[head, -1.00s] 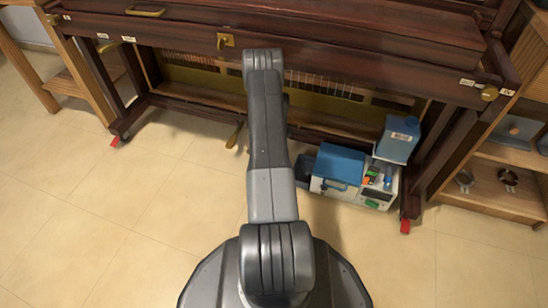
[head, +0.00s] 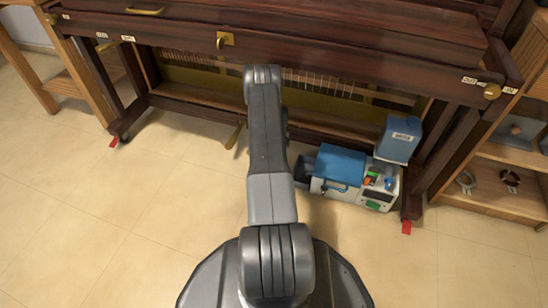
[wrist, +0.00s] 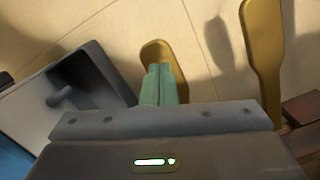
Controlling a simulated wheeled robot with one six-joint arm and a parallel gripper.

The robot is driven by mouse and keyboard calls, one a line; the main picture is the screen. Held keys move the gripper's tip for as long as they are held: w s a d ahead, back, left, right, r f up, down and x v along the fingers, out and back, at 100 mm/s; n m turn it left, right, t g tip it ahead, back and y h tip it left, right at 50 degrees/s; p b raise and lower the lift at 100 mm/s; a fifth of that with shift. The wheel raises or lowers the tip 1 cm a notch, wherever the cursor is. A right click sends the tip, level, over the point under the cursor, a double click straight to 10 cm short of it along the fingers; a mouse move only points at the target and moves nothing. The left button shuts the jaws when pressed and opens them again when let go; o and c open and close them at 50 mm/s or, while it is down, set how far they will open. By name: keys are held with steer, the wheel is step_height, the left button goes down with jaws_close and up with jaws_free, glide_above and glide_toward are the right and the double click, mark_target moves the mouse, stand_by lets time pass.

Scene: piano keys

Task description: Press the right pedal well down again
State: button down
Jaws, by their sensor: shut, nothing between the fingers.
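In the wrist view a gold pedal (wrist: 155,52) lies right behind my gripper (wrist: 160,68), whose green fingers are shut and empty. The fingertips overlap this pedal's face; I cannot tell whether they touch it or how far down it is. It is the pedal nearer the toolbox. A second, longer gold pedal (wrist: 262,60) stands apart at the right, with a shadow on the floor. In the head view one gold pedal (head: 234,137) shows left of my arm. My gripper and the other pedal are hidden behind my arm there.
A blue-lidded toolbox (head: 338,168) stands right of my arm under the piano (head: 300,50), with a blue container (head: 398,138) next to it. A dark open bin (wrist: 85,90) is close left of the fingers in the wrist view. The tiled floor (head: 120,220) at left is clear.

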steer(key=shift+f, duration=0.85)
steer(key=shift+w+d+r, duration=0.3)
steer(key=shift+w+d, duration=0.2)
steer(key=shift+w, duration=0.1)
steer(key=shift+w+d+r, duration=0.25)
steer(key=shift+w+d, duration=0.25)
steer(key=shift+w, duration=0.05)
step_height(320, 180, up, 12)
steer(key=p, duration=0.4)
steer(key=shift+w+d+p, duration=0.3)
steer(key=shift+w+d, duration=0.05)
steer(key=shift+w, duration=0.1)
steer(key=shift+f, duration=0.1)
